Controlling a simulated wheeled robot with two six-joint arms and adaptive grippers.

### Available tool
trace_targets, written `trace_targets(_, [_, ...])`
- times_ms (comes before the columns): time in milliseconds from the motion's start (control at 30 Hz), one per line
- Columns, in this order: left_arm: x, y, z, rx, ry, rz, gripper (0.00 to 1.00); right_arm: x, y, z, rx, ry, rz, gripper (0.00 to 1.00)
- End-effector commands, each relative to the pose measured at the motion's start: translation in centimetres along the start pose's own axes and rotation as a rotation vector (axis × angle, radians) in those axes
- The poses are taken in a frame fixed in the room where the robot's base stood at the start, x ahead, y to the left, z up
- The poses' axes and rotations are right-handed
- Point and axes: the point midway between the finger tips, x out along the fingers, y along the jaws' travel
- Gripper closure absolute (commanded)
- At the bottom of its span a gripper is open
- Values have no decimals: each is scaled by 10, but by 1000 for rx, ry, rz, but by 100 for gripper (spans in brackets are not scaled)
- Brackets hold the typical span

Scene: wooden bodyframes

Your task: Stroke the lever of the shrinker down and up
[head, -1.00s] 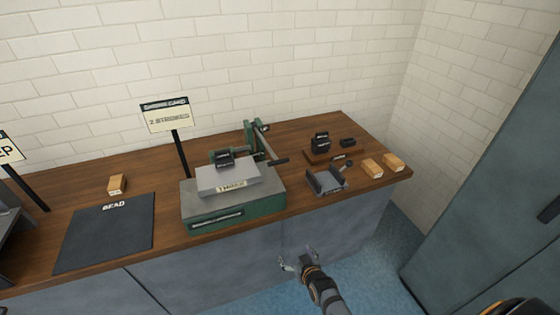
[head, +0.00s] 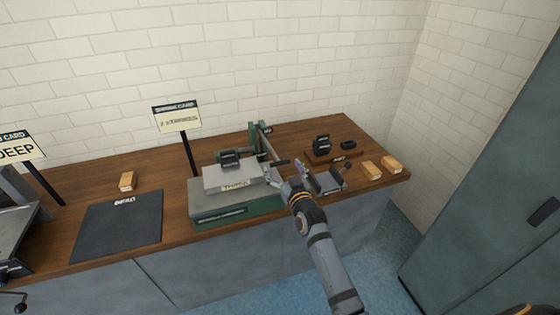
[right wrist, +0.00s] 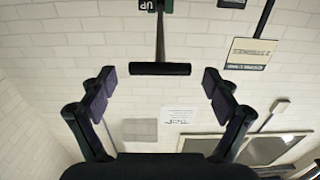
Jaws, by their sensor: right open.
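The shrinker (head: 237,210) is a green and grey machine on the wooden bench, with a grey labelled block on top. Its lever (head: 265,143) rises at the right side and ends in a black crossbar handle (head: 280,163). My right gripper (head: 284,174) is open and empty just in front of the handle. In the right wrist view the handle (right wrist: 160,69) lies crosswise ahead, between the lines of the two open fingers (right wrist: 160,84), apparently untouched. An "UP" label (right wrist: 148,5) shows beside the lever there. My left gripper is out of view.
A sign on a post (head: 178,118) stands behind the shrinker. A dark mat (head: 117,225) lies to its left. A small grey fixture (head: 325,182), a black tool on a wood base (head: 320,146) and wooden blocks (head: 372,170) sit right. A cabinet (head: 490,220) stands far right.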

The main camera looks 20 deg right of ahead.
Motion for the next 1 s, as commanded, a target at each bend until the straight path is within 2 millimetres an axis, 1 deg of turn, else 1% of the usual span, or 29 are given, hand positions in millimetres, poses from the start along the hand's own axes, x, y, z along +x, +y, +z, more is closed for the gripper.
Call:
trace_targets(33, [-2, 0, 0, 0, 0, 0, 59, 9, 0, -2, 0, 0, 0, 11])
trace_targets(100, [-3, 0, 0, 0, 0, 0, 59, 18, 0, -1, 0, 0, 0, 11])
trace_targets(200, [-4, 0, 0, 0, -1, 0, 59, 25, 0, 0, 0, 0, 0, 11])
trace_targets(467, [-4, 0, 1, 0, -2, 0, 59, 27, 0, 1, 1, -1, 0, 11])
trace_targets(500, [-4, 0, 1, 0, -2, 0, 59, 27, 0, 1, 0, -1, 0, 13])
trace_targets(1000, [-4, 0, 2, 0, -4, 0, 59, 27, 0, 1, 0, -1, 0, 81])
